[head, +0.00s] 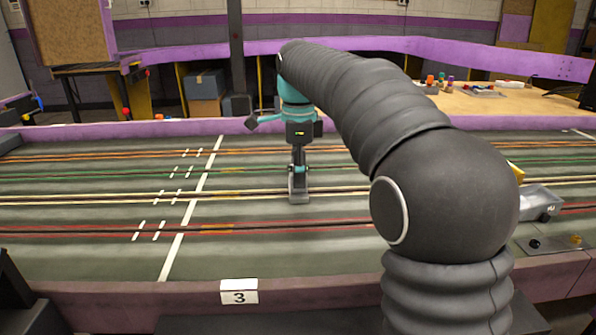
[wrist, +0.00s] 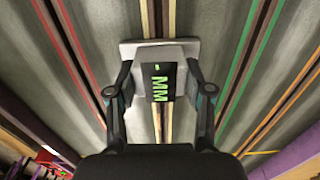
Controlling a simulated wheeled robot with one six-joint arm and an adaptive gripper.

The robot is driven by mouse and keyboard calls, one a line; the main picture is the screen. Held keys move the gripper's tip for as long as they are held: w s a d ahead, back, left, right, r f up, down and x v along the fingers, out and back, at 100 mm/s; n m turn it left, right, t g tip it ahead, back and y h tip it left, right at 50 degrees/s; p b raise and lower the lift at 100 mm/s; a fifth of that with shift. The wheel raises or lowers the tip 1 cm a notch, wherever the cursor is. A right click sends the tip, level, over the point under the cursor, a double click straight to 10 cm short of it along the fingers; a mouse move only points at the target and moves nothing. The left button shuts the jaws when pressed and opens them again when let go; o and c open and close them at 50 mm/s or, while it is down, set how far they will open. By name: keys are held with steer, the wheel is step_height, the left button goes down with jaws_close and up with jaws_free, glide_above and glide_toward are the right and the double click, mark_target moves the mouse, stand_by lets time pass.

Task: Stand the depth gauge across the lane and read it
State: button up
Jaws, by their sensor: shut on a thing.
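The depth gauge (head: 299,189) is a grey block with a wide foot, over the cream-striped lane (head: 250,194) in the head view. In the wrist view the gauge (wrist: 128,52) has its pale foot lying across the cream lane (wrist: 158,18). Its dark display shows green "MM" and a small green mark; I cannot make out a number. My gripper (head: 299,168) points down, with one finger on each side of the gauge in the wrist view (wrist: 160,93), shut on it. The gauge looks upright, at or very near the track surface; exact contact is unclear.
Red (head: 330,227), green (head: 120,174) and orange (head: 100,155) lanes run alongside. A white line (head: 193,208) crosses the track left of the gauge. A silver car (head: 540,203) stands at the right. A "3" sign (head: 239,292) is on the near purple edge.

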steer(key=o, duration=1.2)
steer(key=shift+f, duration=0.1)
steer(key=shift+o, duration=0.2)
step_height(320, 180, up, 12)
steer(key=p, duration=0.1)
